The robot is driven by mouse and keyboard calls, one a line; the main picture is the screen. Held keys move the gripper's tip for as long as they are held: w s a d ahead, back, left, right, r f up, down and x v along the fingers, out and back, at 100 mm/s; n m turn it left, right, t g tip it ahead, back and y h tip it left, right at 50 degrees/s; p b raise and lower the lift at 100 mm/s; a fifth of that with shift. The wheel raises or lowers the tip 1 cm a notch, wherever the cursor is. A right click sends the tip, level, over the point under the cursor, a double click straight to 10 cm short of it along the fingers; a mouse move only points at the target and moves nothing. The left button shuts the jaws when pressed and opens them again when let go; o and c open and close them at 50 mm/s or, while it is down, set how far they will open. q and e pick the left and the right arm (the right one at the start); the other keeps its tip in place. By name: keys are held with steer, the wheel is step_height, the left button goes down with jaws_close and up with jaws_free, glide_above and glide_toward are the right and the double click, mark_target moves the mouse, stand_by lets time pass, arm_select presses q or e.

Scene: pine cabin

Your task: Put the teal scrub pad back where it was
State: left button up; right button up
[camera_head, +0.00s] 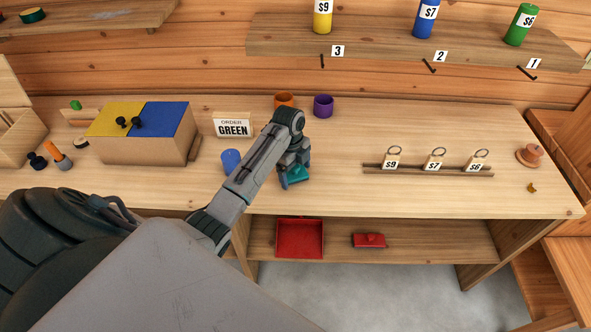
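The teal scrub pad (298,174) is at the middle of the workbench, near its front edge. My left gripper (293,178) points down right at the pad, with its fingers against or around it. The gripper and wrist cover part of the pad. I cannot tell whether the fingers are closed on it, or whether the pad rests on the bench or is slightly raised. My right gripper is not in view.
A blue cylinder (231,161) stands left of my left forearm. Orange (284,100) and purple (323,105) cups stand behind. A yellow-and-blue-lidded box (140,150) is left, a key-ring rack (428,170) right. A red tray (300,240) and red lid (369,241) lie on the lower shelf.

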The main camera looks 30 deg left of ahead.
arm_select(q)
steer(key=shift+o, duration=0.6)
steer(key=shift+a+r, duration=0.1)
steer(key=shift+r, duration=0.4)
steer(key=r, duration=0.2)
steer(key=r+b, duration=0.1)
steer(key=r, duration=0.2)
steer(key=shift+w+a+r, duration=0.1)
steer(key=shift+a+r, duration=0.2)
steer(key=shift+r, duration=0.05)
steer(key=r+p, duration=0.3)
steer(key=r, duration=0.1)
steer(key=shift+a+r, duration=0.1)
steer(key=shift+a, duration=0.1)
steer(key=shift+a+r+p, duration=0.1)
steer(key=shift+r+p, duration=0.45)
steer(key=shift+r, duration=0.15)
steer(key=shift+f, duration=0.1)
